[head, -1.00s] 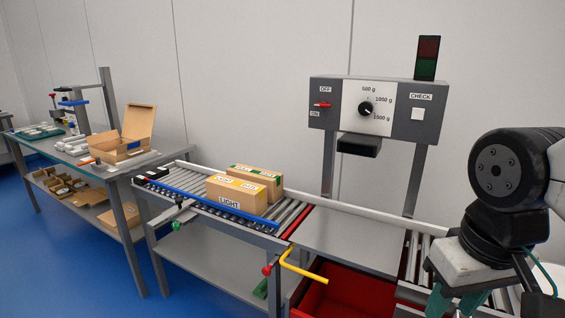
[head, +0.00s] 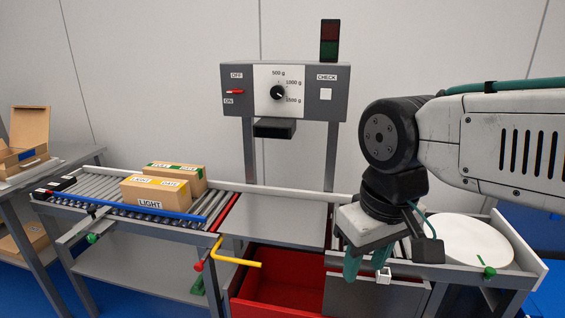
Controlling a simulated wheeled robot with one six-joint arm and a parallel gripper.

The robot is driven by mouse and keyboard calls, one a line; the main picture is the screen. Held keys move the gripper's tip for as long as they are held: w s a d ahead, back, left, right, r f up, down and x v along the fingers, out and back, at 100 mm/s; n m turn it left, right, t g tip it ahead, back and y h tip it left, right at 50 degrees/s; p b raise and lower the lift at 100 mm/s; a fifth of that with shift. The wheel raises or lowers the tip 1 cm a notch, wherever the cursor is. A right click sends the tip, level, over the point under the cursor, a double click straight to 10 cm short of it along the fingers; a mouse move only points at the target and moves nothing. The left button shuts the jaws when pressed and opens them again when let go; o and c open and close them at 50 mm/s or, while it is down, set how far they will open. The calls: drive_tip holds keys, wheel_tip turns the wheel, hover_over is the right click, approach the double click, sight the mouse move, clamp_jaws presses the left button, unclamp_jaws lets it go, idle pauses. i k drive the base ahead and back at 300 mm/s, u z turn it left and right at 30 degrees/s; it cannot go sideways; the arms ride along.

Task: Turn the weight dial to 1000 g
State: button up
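The black weight dial (head: 277,92) is on the white scale plate of a grey control box (head: 235,103). The plate is marked 500 g, 1000 g and 1500 g down its right side. The dial's small white mark seems to point to the lower right, toward 1500 g. My gripper (head: 367,268) hangs at the right over the conveyor, pointing down, well below and to the right of the dial. Its teal fingers look apart, with nothing seen between them; the fingertips are partly hard to make out.
A red OFF/ON switch (head: 234,92) and a white CHECK button (head: 325,95) flank the dial. A dark sensor block (head: 274,128) hangs under the box. A yellow bent bar (head: 236,260) juts out above a red bin (head: 275,289).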

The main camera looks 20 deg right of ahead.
sight(277, 92)
drive_tip(key=u, duration=0.05)
drive_tip(key=k, duration=0.65)
drive_tip(key=z, duration=0.5)
drive_tip(key=i, duration=1.1)
drive_tip(key=u, duration=0.35)
